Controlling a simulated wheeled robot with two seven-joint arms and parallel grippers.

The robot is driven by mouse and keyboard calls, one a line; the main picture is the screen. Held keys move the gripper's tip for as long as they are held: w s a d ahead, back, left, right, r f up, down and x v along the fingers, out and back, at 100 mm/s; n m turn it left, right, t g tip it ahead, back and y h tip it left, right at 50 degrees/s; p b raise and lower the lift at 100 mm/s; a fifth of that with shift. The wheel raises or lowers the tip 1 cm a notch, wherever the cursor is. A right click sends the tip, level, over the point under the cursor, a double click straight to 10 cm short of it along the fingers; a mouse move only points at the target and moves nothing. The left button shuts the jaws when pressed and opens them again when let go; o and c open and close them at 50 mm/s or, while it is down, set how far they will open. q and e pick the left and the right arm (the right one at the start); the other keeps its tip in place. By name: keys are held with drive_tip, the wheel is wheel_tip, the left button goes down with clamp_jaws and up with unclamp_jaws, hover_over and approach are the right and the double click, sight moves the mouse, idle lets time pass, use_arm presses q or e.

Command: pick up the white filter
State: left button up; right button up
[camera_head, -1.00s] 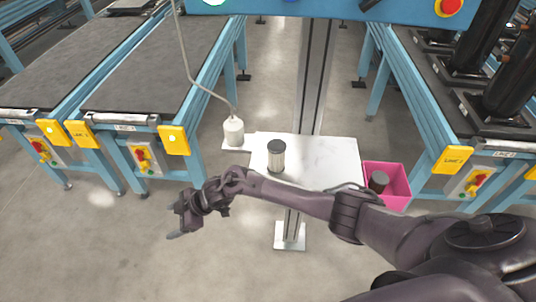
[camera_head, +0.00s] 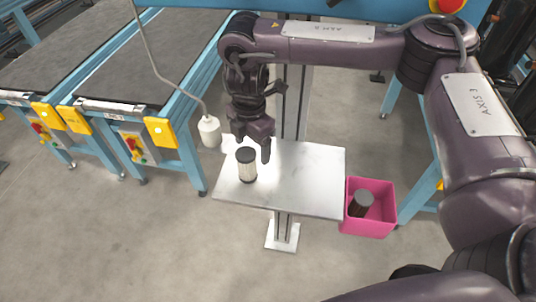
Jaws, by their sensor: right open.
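My left gripper is not in view.
A pink bin (camera_head: 367,224) at the table's right holds a dark cylinder (camera_head: 361,203). A white bottle-shaped pendant (camera_head: 209,132) hangs on a cable left of the gripper. Conveyors (camera_head: 120,75) stand at the left. The table's right half is clear.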

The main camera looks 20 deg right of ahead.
sight(245, 155)
drive_tip(key=shift+s+a+f, duration=0.15)
drive_tip(key=shift+a+f, duration=0.1)
drive_tip(key=shift+a, duration=0.1)
drive_tip(key=shift+a+f, duration=0.35)
drive_tip(key=shift+f, duration=0.25)
drive_tip(key=shift+a+f, duration=0.35)
drive_tip(key=shift+f, duration=0.25)
drive_tip(key=f, duration=0.4)
drive_tip(key=shift+w+d+f, duration=0.1)
drive_tip(key=shift+w+d, duration=0.1)
drive_tip(key=shift+w, duration=0.05)
drive_tip(key=shift+f, duration=0.1)
drive_tip(key=shift+c, duration=0.8)
drive_tip(key=c, duration=0.9)
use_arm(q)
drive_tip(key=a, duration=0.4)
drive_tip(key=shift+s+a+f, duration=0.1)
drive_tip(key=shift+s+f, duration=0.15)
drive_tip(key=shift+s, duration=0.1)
use_arm(e)
drive_tip(key=shift+c, duration=0.2)
